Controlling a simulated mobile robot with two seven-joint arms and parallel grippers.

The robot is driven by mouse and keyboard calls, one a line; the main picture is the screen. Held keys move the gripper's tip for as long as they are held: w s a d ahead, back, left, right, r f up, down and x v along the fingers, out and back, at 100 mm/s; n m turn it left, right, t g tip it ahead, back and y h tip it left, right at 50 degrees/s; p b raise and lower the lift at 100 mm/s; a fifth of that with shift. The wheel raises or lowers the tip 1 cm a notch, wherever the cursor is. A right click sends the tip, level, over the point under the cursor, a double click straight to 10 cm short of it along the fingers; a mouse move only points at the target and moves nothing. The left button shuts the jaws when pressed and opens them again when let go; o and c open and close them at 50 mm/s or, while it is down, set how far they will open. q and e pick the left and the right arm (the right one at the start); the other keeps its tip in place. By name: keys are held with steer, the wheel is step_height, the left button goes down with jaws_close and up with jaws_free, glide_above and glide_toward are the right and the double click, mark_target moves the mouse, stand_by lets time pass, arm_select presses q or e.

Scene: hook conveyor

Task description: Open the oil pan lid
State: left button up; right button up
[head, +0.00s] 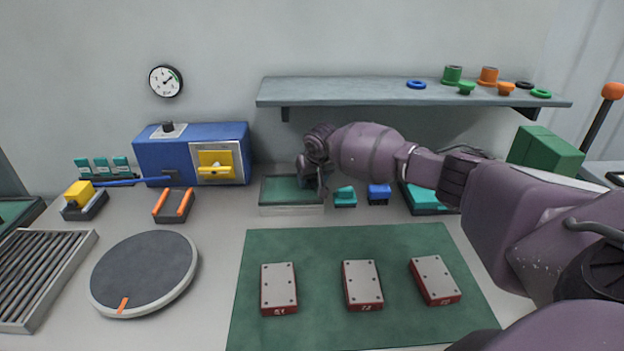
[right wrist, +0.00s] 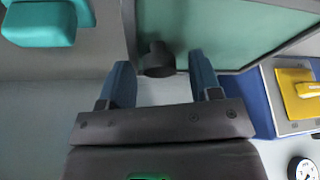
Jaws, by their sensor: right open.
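The oil pan (head: 291,209) is a shallow, clear-sided tray at the back middle of the table. A flat green lid (head: 280,188) lies on it and appears closed. In the right wrist view the green lid (right wrist: 225,28) fills the top, with a dark round knob (right wrist: 156,58) near its edge. My right gripper (head: 314,182) is over the lid's right part. In the right wrist view my open right gripper (right wrist: 163,78) has one blue finger on each side of the knob, with gaps visible. The head view hides the knob behind the gripper. My left gripper is not in view.
A blue box (head: 215,136) with a yellow front panel stands left of the pan. Teal (head: 345,197) and blue (head: 379,194) blocks sit close to its right. A shelf (head: 380,93) hangs above. A green mat (head: 310,245) with red-sided plates lies in front.

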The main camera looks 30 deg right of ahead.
steer(key=shift+c, duration=0.2)
jaws_close()
steer(key=shift+r, duration=0.1)
